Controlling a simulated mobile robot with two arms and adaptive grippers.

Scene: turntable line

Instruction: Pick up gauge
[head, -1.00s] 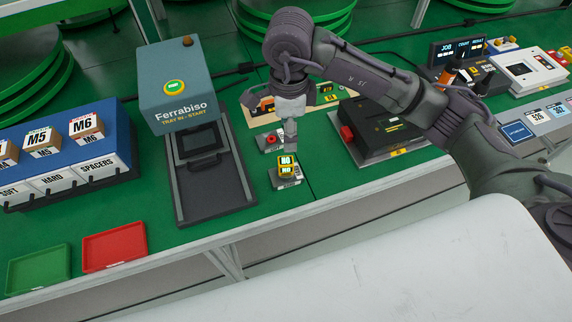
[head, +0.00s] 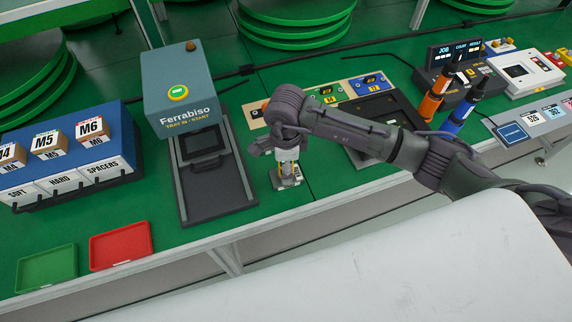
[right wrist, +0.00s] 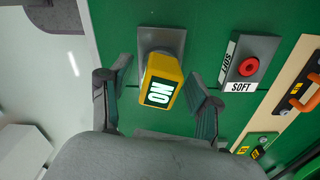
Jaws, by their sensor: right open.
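The gauge (right wrist: 163,82) is a yellow block with a dark green face marked "NO". In the right wrist view it sits on a grey stand (right wrist: 163,38), between the fingers of my right gripper (right wrist: 158,100). The gripper is open, with a gap visible on both sides of the gauge. In the head view my right gripper (head: 287,164) is over the stand (head: 289,181) near the table's front edge and hides most of the gauge. My left gripper is not in view.
A grey block with a red button, labelled "SOFT" (right wrist: 250,62), stands close beside the gauge. The Ferrabiso machine (head: 180,90) and its grey tray bed stand left of the gripper. A wooden board (right wrist: 285,110) with coloured plates lies beyond. Green table (head: 320,185) is bare to the right.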

